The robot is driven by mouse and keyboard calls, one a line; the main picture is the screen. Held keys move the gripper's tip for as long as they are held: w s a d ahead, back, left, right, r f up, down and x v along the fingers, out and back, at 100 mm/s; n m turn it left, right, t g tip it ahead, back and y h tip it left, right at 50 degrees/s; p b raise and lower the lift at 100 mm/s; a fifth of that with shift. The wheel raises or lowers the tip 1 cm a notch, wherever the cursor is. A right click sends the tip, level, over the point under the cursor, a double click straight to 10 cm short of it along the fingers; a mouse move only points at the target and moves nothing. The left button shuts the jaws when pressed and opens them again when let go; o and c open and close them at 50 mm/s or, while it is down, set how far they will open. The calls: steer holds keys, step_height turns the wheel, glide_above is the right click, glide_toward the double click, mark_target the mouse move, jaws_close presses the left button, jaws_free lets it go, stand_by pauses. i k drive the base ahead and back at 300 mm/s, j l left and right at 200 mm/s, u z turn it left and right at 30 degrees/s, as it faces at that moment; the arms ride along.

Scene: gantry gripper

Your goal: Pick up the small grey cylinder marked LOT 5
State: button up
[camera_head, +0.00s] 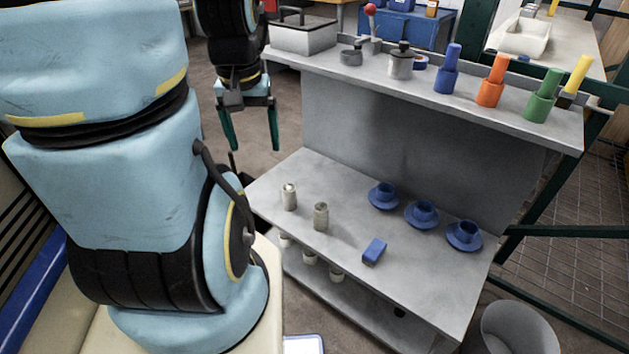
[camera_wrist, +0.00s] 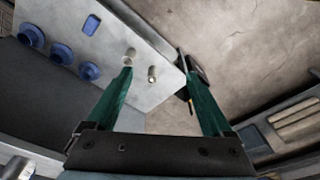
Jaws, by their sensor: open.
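Two small grey cylinders stand upright on the lower grey shelf in the head view, a left one (camera_head: 289,197) and a right one (camera_head: 321,216). The lettering is too small to read, so I cannot tell which is LOT 5. The wrist view shows both, one (camera_wrist: 152,74) between the fingers and one (camera_wrist: 129,55) near the left fingertip's line. My gripper (camera_head: 249,143) hangs pointing down, open and empty, above and behind the shelf's left end. Its green fingers also show in the wrist view (camera_wrist: 157,75), apart from the cylinders.
A grey bin (camera_head: 516,330) stands right.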

mark_target(320, 208)
steer(key=i+j+z, duration=0.25)
steer(key=j, duration=0.25)
steer(key=i+j+z, duration=0.1)
steer(key=j+z, duration=0.2)
steer(key=j, duration=0.2)
steer(key=i+j+z, duration=0.1)
steer(key=j+z, duration=0.15)
steer(key=j, duration=0.25)
steer(key=j+z, duration=0.3)
steer(key=j, duration=0.25)
steer(key=i, duration=0.05)
